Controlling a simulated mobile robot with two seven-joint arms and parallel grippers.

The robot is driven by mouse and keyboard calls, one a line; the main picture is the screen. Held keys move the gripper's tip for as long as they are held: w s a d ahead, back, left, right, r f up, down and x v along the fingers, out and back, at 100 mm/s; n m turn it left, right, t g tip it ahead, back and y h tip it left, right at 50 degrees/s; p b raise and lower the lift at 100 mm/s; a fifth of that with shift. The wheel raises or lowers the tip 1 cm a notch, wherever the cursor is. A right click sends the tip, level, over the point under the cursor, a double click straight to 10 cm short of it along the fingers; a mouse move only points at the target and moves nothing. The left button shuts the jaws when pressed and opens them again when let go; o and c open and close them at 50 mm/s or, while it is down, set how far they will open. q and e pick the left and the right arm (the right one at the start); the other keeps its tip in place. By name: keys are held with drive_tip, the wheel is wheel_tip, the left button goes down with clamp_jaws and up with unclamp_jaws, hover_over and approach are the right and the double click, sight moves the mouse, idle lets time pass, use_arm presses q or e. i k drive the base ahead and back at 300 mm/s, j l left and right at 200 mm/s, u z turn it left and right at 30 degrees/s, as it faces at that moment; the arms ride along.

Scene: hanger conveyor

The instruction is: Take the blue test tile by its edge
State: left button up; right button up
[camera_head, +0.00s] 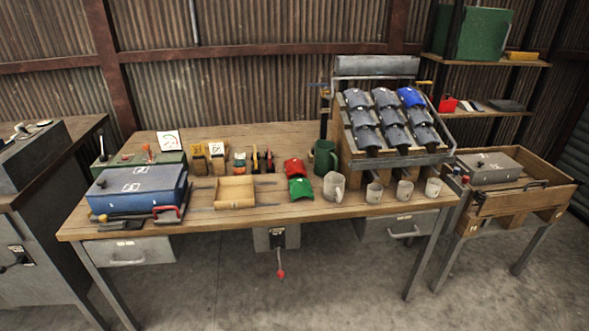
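A bright blue curved tile (411,97) lies in the top right place of a sloped rack (346,145). The rack stands at the right of the workbench. Several dark grey tiles of like shape fill the other places, one directly left of the blue tile (384,97) and one below it (417,116). The blue tile's upper face shows; its underside is hidden. Neither of my grippers is in view, and nothing is seen touching the tile.
A blue case (140,187) is at the left. A wooden tray table (525,200) adjoins at right.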

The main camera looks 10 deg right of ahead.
sight(410, 97)
drive_tip(key=i+j+z, duration=0.85)
drive_tip(key=i+j, duration=0.2)
drive_tip(key=j, duration=0.25)
drive_tip(key=i+j+z, duration=0.1)
drive_tip(key=i, duration=0.25)
drive_tip(key=i+j, duration=0.15)
drive_tip(key=i, duration=0.15)
drive_tip(key=z, duration=0.05)
